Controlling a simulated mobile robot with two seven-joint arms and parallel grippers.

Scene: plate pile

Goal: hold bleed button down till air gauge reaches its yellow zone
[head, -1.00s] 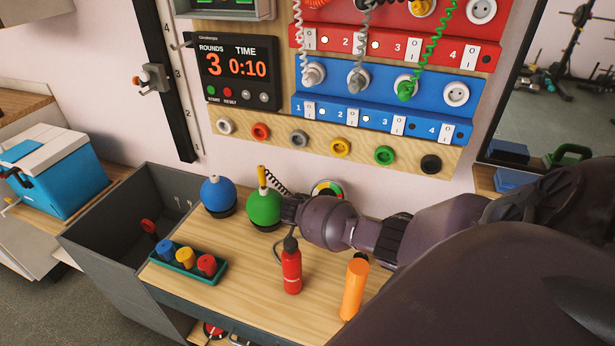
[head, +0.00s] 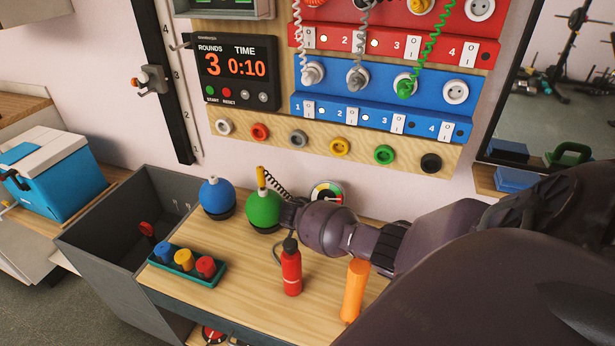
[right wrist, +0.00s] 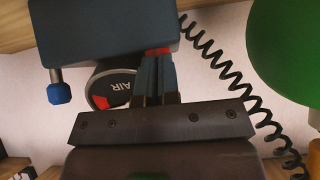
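The air gauge (head: 327,190) stands at the back of the bench with red, yellow and green on its dial, partly hidden by my right arm. I cannot read its needle. In the right wrist view the gauge (right wrist: 112,92) shows "AIR" and a red patch beside a dark blue-grey box (right wrist: 100,28). The red bleed button (right wrist: 158,51) is on the box's edge. My right gripper (right wrist: 158,62) is shut and empty, its fingertips at the button; I cannot tell whether it is pressed in. In the head view my arm hides this contact. My left gripper is out of view.
A green ball (head: 264,212) with a yellow-handled fitting and a blue ball (head: 217,197) stand left of my arm. A red bottle (head: 291,270) and an orange cylinder (head: 354,292) stand in front. A coiled black hose (right wrist: 235,85) runs close by the gripper.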

